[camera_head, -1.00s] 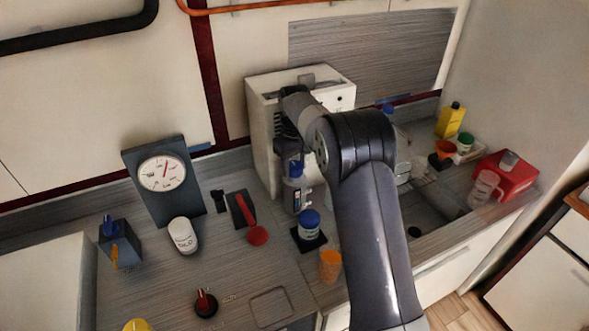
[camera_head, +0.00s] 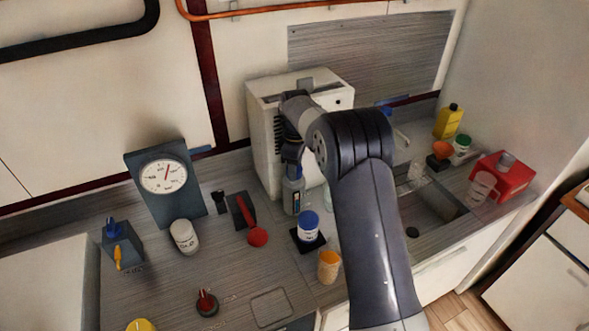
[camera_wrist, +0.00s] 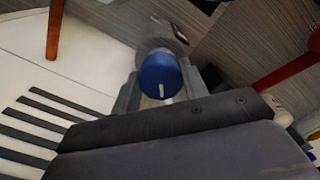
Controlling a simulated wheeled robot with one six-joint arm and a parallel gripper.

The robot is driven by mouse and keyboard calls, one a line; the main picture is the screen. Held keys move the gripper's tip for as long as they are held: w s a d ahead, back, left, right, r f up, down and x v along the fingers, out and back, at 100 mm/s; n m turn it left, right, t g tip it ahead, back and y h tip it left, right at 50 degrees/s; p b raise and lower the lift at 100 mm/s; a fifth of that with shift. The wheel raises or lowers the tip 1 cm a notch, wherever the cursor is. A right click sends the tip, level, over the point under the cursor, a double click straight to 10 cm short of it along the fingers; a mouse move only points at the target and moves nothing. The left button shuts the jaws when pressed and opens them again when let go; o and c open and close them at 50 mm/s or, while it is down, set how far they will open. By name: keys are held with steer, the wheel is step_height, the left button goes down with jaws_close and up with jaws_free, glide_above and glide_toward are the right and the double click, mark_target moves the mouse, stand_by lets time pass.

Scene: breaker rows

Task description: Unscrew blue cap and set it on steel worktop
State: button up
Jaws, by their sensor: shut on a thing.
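A clear grey bottle (camera_head: 293,197) stands upright on the steel worktop (camera_head: 165,285), in front of the white box. Its blue cap (camera_wrist: 158,76) shows in the wrist view with a short white mark on its face, and the bottle body lies behind it. My gripper (camera_wrist: 160,92) is shut on this cap, one jaw at each side. In the head view my gripper (camera_head: 293,158) points down over the bottle's top and mostly hides the cap. I cannot tell whether the cap is loose from the bottle.
The white box (camera_head: 262,140) is right behind. Worktop at front left has bare patches.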

steer(key=n, duration=0.4)
steer(key=shift+r+n+p, duration=0.15)
steer(key=shift+n+p, duration=0.15)
steer(key=shift+p, duration=0.05)
steer(key=n, duration=0.4)
steer(key=shift+w+a+p, duration=0.1)
steer(key=shift+a+p, duration=0.15)
steer(key=shift+p, duration=0.05)
steer(key=shift+o, duration=0.2)
steer(key=shift+d+n, duration=0.1)
steer(key=shift+n, duration=0.5)
steer(key=o, duration=0.8)
steer(key=shift+a, duration=0.25)
steer(key=shift+o, duration=0.2)
